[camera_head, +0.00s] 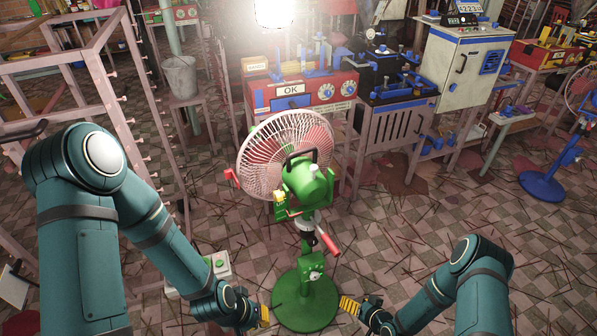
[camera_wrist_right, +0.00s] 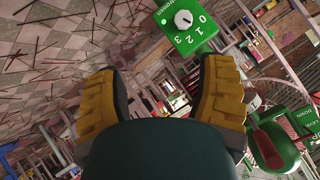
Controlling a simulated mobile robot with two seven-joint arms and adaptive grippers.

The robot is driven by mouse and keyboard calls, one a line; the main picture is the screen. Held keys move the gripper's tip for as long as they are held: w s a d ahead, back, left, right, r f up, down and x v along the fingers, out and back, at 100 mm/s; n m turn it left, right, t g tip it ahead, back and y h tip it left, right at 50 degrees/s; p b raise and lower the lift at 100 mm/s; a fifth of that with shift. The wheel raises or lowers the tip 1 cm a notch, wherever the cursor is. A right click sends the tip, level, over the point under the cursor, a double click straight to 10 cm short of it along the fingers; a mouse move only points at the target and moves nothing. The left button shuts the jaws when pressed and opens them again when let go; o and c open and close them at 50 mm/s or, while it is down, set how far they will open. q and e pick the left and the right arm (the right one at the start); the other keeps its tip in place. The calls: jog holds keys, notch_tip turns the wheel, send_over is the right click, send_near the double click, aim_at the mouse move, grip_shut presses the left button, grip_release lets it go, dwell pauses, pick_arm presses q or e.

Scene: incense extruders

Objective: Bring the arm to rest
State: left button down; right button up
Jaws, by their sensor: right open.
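My left arm comes in from the left in the head view, and its gripper (camera_head: 263,316) is low, just left of the green fan's round base. Only a small yellow part of its fingers shows, so its opening is unclear. My right gripper (camera_head: 349,305) is just right of that base in the head view. In the right wrist view this gripper (camera_wrist_right: 160,88) has its yellow ridged fingers wide apart, with nothing between them. The green pedestal fan (camera_head: 306,300) stands upright between both grippers. Its control box with a dial (camera_wrist_right: 188,22) shows beyond the fingers in the wrist view.
A pink metal frame (camera_head: 103,50) stands at the left, near my left arm. A red machine marked OK (camera_head: 290,90) and a white cabinet (camera_head: 462,65) stand behind the fan. A blue-based fan (camera_head: 543,185) is at the right. Thin sticks litter the tiled floor.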

jog(key=s+a+r+g, duration=0.3)
jog(key=s+r, duration=0.3)
jog(key=r, duration=0.4)
jog(key=s+a+r+g+h, duration=0.1)
jog(key=s+a+r+g, duration=0.3)
jog(key=s+r, duration=0.3)
notch_tip(320, 180, up, 4)
jog(key=shift+a+f+g, duration=0.1)
jog(key=shift+a+g, duration=0.2)
jog(key=shift+a, duration=0.4)
jog(key=shift+s, duration=0.15)
